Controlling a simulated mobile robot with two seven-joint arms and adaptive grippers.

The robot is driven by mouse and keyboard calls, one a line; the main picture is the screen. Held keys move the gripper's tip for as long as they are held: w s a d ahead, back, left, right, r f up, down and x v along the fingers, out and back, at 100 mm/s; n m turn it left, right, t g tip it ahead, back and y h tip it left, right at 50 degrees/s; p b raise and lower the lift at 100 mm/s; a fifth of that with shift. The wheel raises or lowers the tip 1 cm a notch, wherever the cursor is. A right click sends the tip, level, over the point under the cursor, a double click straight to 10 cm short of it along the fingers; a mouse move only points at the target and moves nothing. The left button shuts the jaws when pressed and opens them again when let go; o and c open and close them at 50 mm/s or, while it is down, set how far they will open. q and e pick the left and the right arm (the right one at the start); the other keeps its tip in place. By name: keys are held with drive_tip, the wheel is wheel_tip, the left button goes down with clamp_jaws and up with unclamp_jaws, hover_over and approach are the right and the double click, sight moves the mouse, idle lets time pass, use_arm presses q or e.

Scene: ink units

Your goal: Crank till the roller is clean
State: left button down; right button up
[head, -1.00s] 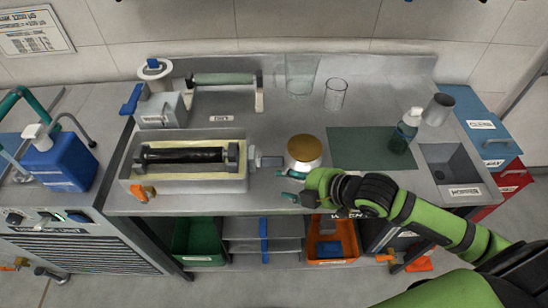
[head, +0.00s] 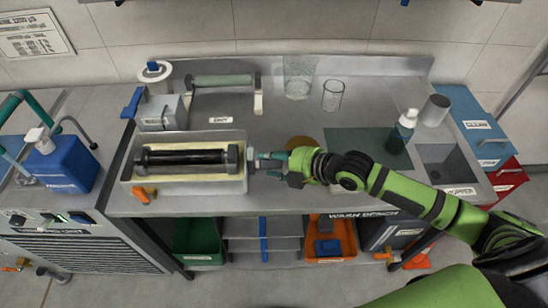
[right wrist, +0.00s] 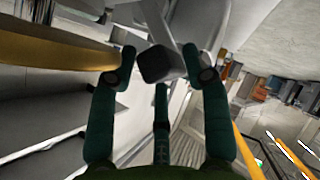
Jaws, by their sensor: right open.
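The roller (head: 185,160) is black and lies across a pale tray (head: 135,186) on the left part of the steel bench. Its crank (head: 251,160) sticks out on the tray's right side. My right gripper (head: 264,162) is open, with its fingertips at the crank. My left gripper is not in view.
A gold-topped jar (head: 298,144) is partly hidden behind my right gripper. An orange clip (head: 144,194) sits on the tray's front edge. Clear glasses (head: 332,96) stand at the back. A green mat (head: 360,140) and a soap bottle (head: 402,133) are to the right.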

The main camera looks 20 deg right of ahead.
drive_tip(key=shift+w+a+f, duration=0.1)
clamp_jaws()
drive_tip(key=shift+w, duration=0.1)
